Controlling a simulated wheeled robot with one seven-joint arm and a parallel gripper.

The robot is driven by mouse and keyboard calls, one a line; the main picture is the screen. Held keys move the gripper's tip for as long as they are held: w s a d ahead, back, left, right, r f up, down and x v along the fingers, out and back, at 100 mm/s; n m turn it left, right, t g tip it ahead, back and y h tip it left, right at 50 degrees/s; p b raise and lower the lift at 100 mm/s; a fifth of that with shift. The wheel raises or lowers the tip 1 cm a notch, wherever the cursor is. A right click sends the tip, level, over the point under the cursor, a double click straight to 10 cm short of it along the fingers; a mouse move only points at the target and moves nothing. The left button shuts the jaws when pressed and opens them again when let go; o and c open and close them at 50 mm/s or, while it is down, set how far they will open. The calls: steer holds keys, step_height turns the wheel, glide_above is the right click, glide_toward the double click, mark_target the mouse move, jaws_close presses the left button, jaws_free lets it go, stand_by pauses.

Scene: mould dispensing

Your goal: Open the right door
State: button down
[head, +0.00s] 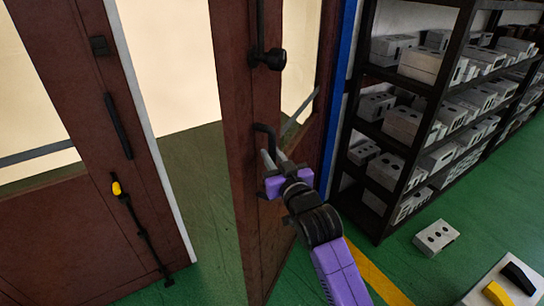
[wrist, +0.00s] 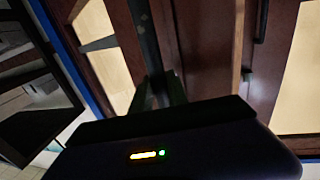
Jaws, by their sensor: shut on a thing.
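The right door (head: 235,95) is brown with a glass pane and stands ajar, its free edge turned toward me. A wide gap shows between it and the left door (head: 75,235). A black handle (head: 264,129) sits on the right door at mid-height. My gripper (head: 268,162) is shut on this handle, with purple parts behind the fingers. In the wrist view, my gripper's fingers (wrist: 161,88) meet the dark handle bar, and the right door (wrist: 182,40) fills the area behind. The exact contact is partly hidden by the fingers.
A dark shelf rack (head: 408,155) with grey blocks stands right of the door. A grey block (head: 436,237) lies on the green floor. A black bolt rod with a yellow knob (head: 117,189) is on the left door.

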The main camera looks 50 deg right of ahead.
steer(key=shift+s+d, duration=0.2)
steer(key=shift+d, duration=0.05)
steer(key=c, duration=1.3)
jaws_free()
steer(key=shift+w, duration=0.1)
steer(key=shift+a, duration=0.1)
steer(key=shift+s+a+f, duration=0.1)
steer(key=shift+s, duration=0.1)
steer(key=b+v, duration=0.1)
steer(key=v, duration=0.5)
steer(key=shift+b, duration=0.3)
steer(key=shift+s+a, duration=0.3)
steer(key=shift+s, duration=0.35)
